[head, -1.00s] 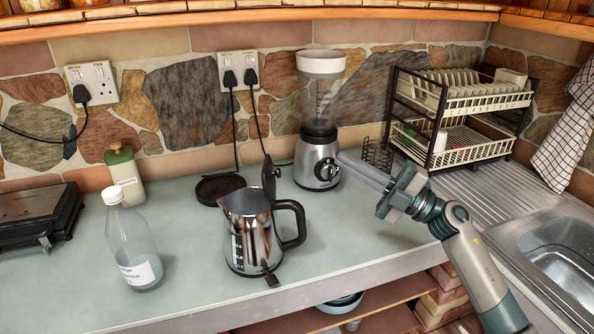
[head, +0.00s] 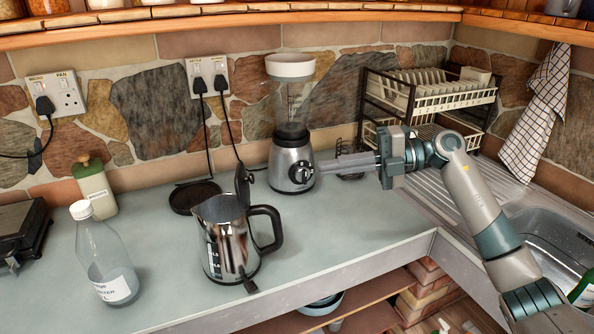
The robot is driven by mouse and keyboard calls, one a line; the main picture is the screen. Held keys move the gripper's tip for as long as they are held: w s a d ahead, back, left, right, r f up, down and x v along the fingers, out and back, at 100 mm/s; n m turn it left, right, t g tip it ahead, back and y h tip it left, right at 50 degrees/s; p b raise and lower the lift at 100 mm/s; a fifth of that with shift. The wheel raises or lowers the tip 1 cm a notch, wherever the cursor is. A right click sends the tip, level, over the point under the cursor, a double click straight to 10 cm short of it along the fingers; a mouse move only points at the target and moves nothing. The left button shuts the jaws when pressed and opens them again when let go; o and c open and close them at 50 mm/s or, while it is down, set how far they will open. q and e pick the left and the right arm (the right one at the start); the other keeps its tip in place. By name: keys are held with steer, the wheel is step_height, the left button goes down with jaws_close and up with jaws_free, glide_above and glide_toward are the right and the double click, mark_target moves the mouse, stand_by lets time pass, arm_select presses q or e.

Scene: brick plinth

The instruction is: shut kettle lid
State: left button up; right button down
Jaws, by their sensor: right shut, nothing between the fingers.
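A shiny steel kettle (head: 232,245) stands on the pale worktop, its black handle (head: 270,228) on the right. Its dark lid (head: 243,185) is open, standing up steeply at the back of the rim near the handle. My right gripper (head: 318,166) comes in from the right, its closed fingers pointing left at the blender's base. It is empty, to the right of the lid and a little above its height in the picture. Whether the fingertips touch the blender I cannot tell. My left gripper is out of view.
The blender (head: 291,160) stands behind the kettle, near the round black kettle base (head: 193,196). A clear bottle (head: 105,258) and a green-topped bottle (head: 96,188) are at left. A dish rack (head: 430,95) and sink (head: 560,235) are at right. The worktop right of the kettle is clear.

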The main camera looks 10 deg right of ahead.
steer(key=p, duration=0.6)
glide_toward(253, 177)
steer(key=a, duration=0.3)
steer(key=a+f, duration=0.1)
steer(key=a, duration=0.1)
steer(key=shift+w+a, duration=0.1)
steer(key=shift+w, duration=0.25)
steer(key=shift+a+f, duration=0.3)
steer(key=shift+a, duration=0.2)
steer(key=shift+w, duration=0.15)
